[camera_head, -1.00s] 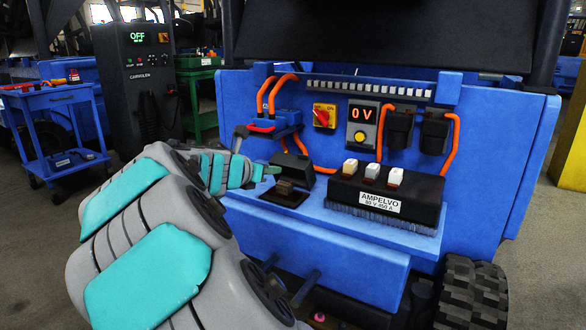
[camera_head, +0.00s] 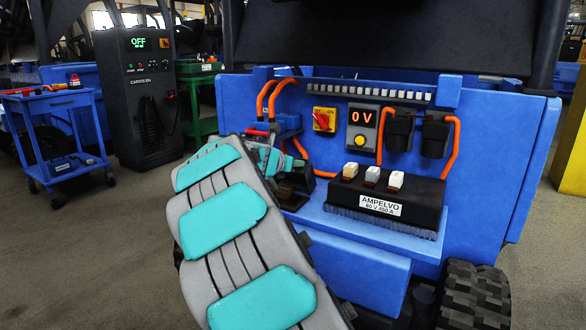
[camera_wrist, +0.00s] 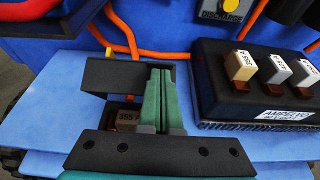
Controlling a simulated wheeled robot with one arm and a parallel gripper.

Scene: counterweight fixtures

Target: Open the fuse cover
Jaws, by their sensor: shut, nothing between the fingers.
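The dark fuse cover (camera_wrist: 108,76) stands behind a brown fuse marked 355 A (camera_wrist: 127,115) in the wrist view. The fuse shows uncovered in front of it, so the cover looks raised. My gripper (camera_wrist: 160,75) is shut and empty. Its green fingers overlap the right part of the cover in the wrist view; I cannot tell whether they touch it. In the head view my arm hides most of this spot. My gripper (camera_head: 270,159) shows only partly there, and a bit of the dark cover (camera_head: 322,171) shows to its right.
A black block labelled AMPELVO (camera_head: 400,200) with three pale fuses stands to the right on the blue ledge. Orange cables (camera_wrist: 150,50) run close behind the cover. A red-yellow switch (camera_head: 323,119) and a 0 V display (camera_head: 363,118) are on the panel above.

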